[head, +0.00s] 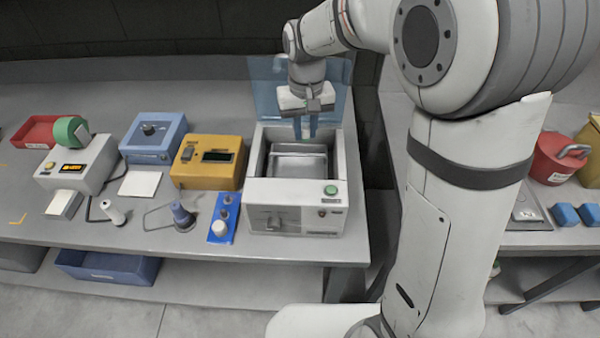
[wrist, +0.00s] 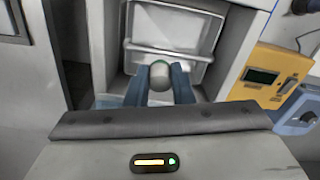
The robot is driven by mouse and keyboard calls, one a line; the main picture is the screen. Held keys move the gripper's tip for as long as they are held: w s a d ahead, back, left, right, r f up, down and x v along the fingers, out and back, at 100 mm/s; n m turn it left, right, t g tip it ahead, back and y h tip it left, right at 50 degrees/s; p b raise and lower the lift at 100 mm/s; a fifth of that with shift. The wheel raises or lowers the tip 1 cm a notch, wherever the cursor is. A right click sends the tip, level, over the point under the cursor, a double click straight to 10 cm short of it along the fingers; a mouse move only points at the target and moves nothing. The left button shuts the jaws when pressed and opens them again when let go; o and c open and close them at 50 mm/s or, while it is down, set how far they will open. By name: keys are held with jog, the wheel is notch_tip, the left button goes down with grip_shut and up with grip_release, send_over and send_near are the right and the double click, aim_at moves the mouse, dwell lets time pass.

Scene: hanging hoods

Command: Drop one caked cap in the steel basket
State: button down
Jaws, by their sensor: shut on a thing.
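My gripper (head: 305,132) hangs over the open bath of a white machine (head: 296,205), above the steel basket (head: 297,163) inside it. The cap appears apart from the basket. In the head view the fingers hide the cap. A blue strip (head: 232,232) left of the machine holds small grey-blue caps (head: 225,214) and a white one (head: 219,228).
A clear blue lid (head: 264,88) stands raised behind the bath. The bath walls surround the basket closely. A yellow box (head: 207,162) with a display stands left, beside a blue box (head: 153,139). A dark-topped spool (head: 183,216) stands near the front edge.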

jog(key=shift+f, duration=0.5)
jog(key=c, duration=1.2)
grip_release()
notch_tip(320, 180, up, 8)
jog(key=shift+f+b, duration=0.1)
jog(key=shift+b, duration=0.3)
jog(key=shift+s+d, duration=0.1)
